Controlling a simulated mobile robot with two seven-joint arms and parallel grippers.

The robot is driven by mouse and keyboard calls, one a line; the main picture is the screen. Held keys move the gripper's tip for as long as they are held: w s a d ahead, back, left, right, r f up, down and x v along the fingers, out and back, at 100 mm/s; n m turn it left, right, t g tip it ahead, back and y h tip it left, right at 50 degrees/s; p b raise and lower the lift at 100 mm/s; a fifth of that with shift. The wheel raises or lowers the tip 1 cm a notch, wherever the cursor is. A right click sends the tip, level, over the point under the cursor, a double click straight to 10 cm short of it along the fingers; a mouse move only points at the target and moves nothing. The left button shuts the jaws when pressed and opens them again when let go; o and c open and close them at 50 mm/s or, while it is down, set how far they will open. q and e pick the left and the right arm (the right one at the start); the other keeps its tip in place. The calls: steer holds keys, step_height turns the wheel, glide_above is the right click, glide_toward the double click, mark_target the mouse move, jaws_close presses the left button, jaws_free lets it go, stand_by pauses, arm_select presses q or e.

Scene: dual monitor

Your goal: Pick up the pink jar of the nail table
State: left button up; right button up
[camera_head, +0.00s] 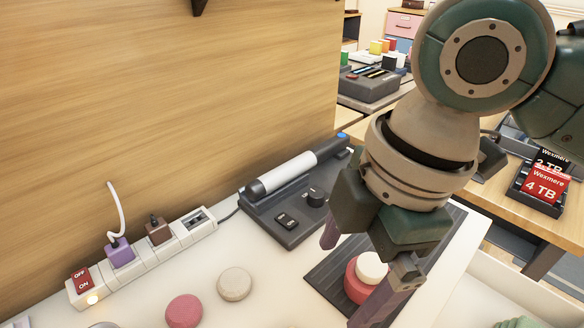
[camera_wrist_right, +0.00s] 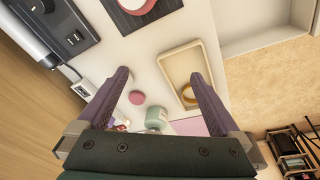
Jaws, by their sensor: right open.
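A pink round jar (camera_head: 354,286) with a cream-white round top stands on a dark grooved mat (camera_head: 327,273), partly hidden behind a finger of my right gripper. In the right wrist view a pink round thing, apparently the same jar (camera_wrist_right: 138,6), is cut off by the top edge, beyond the fingertips. My right gripper (camera_head: 354,275) is open above the mat, its purple-grey fingers on either side of the jar in the head view. In the right wrist view the space between its fingers (camera_wrist_right: 158,76) holds nothing. My left gripper is not in view.
A pink disc (camera_head: 184,310) and a cream disc (camera_head: 234,284) lie on the white table. A grey device with a white-barrelled handpiece (camera_head: 287,182) and a power strip (camera_head: 152,262) line the wooden panel. A green jar (camera_wrist_right: 157,117) and tan tray (camera_wrist_right: 172,66) are nearby.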

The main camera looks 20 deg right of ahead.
mark_target(374, 264)
arm_select(q)
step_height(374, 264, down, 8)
steer(key=b, duration=0.5)
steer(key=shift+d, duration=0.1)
arm_select(e)
steer(key=w+d+f+n, duration=0.1)
steer(key=d, duration=0.2)
steer(key=w+d+f+n+h, duration=0.1)
steer(key=w+d, duration=0.1)
steer(key=w+d+f+n+g, duration=0.1)
steer(key=d, duration=0.2)
steer(key=shift+w+d+h, duration=0.35)
steer(key=shift+w+h, duration=0.05)
arm_select(q)
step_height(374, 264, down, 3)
steer(key=b, duration=0.3)
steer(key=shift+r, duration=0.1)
arm_select(e)
step_height(374, 264, down, 10)
steer(key=shift+s+a+r, duration=0.1)
steer(key=shift+a+r, duration=0.05)
steer(key=shift+r, duration=0.05)
steer(key=shift+c, duration=0.2)
steer(key=c, duration=1.2)
